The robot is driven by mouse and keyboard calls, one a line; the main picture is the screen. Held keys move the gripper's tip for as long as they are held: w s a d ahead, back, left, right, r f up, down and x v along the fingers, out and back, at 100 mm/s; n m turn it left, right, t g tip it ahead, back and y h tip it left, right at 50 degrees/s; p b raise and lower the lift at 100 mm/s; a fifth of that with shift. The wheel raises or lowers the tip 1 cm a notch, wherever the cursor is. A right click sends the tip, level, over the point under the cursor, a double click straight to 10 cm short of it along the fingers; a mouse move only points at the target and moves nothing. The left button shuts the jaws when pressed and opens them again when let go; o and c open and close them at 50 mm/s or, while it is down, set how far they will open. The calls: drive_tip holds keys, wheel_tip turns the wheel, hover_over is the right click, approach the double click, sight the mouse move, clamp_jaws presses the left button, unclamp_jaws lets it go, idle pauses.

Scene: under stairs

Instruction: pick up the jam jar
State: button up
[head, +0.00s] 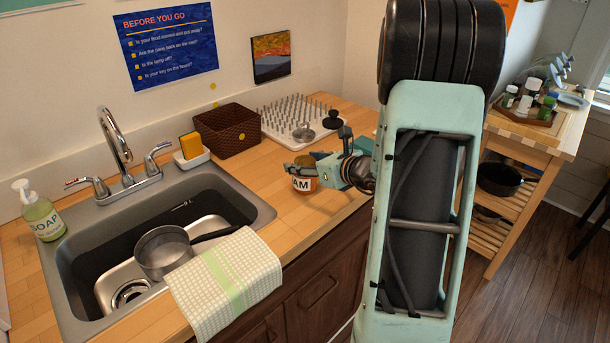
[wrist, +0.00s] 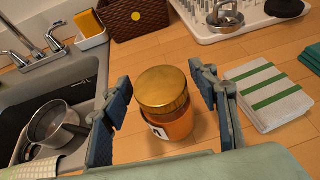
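The jam jar (wrist: 174,119) has a gold lid and orange contents. It stands upright on the wooden counter, right of the sink. In the head view the jar (head: 304,184) shows its label's letters "AM", with its top partly hidden by my gripper (head: 314,166). In the wrist view my gripper (wrist: 163,108) is open, with one finger on each side of the jar. Whether any part touches the jar I cannot tell.
The sink (head: 95,220) with a saucepan (head: 163,252) lies left of the jar. A brown basket (head: 227,131) and a white drying rack (head: 290,122) stand behind. A striped folded cloth (wrist: 268,95) lies right of the jar. Bare counter shows between them.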

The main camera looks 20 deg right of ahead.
drive_tip(key=c, duration=1.2)
drive_tip(key=shift+c, duration=0.3)
drive_tip(key=shift+r, duration=0.1)
drive_tip(key=shift+r, duration=0.4)
wheel_tip(320, 180, up, 2)
drive_tip(key=shift+r, duration=0.15)
drive_tip(key=s+r+p, duration=0.1)
drive_tip(key=s+r, duration=0.8)
drive_tip(key=s, duration=0.5)
drive_tip(key=shift+d+r, duration=0.35)
drive_tip(key=shift+r, duration=0.05)
